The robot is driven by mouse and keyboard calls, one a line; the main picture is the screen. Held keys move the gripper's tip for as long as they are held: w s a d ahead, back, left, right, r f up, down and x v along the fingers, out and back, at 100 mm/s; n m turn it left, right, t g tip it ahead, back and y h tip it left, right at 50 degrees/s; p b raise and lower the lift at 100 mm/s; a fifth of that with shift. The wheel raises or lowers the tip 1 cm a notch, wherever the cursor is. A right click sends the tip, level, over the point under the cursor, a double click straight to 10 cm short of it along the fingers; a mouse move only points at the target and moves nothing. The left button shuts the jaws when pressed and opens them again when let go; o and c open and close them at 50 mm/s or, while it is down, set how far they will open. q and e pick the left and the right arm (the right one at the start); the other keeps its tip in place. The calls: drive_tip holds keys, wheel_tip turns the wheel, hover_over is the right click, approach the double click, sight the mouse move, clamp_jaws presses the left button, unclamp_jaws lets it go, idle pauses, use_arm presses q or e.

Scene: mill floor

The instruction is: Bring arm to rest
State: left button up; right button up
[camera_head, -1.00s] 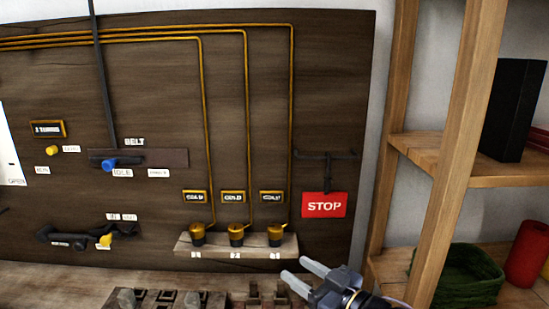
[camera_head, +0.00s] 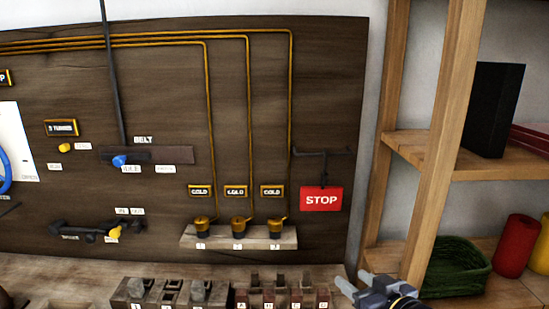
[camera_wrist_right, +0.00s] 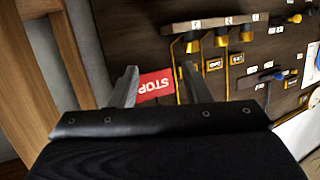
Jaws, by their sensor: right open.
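My right gripper (camera_head: 354,284) shows at the bottom right of the head view, in front of the foot of the wooden shelf post. Its two fingers are apart with nothing between them. In the right wrist view the open fingers (camera_wrist_right: 157,82) point toward the dark panel, with the red STOP sign (camera_wrist_right: 155,86) behind the gap. In the head view the STOP sign (camera_head: 321,199) hangs from a dark bracket (camera_head: 322,154) on the panel, up and left of the gripper. My left gripper is not in view.
Three brass-topped valves (camera_head: 239,227) sit on a panel ledge. Several dark blocks (camera_head: 170,291) stand on the bench below.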

drive_tip(key=s+d+f+m+g+h, duration=0.1)
drive_tip(key=s+d+m+g+h, duration=0.15)
drive_tip(key=s+d, duration=0.25)
drive_tip(key=s+f+m+g+p, duration=0.1)
drive_tip(key=s+f+g, duration=0.1)
drive_tip(key=s, duration=0.7)
drive_tip(key=s+a+f+m+g, duration=0.1)
drive_tip(key=s+f+g, duration=0.1)
drive_tip(key=s, duration=0.7)
drive_tip(key=shift+s+f+g+y+p, duration=0.15)
drive_tip(key=shift+g+y+p, duration=0.25)
drive_tip(key=shift+g, duration=0.45)
drive_tip(key=shift+m, duration=0.25)
idle(1.9)
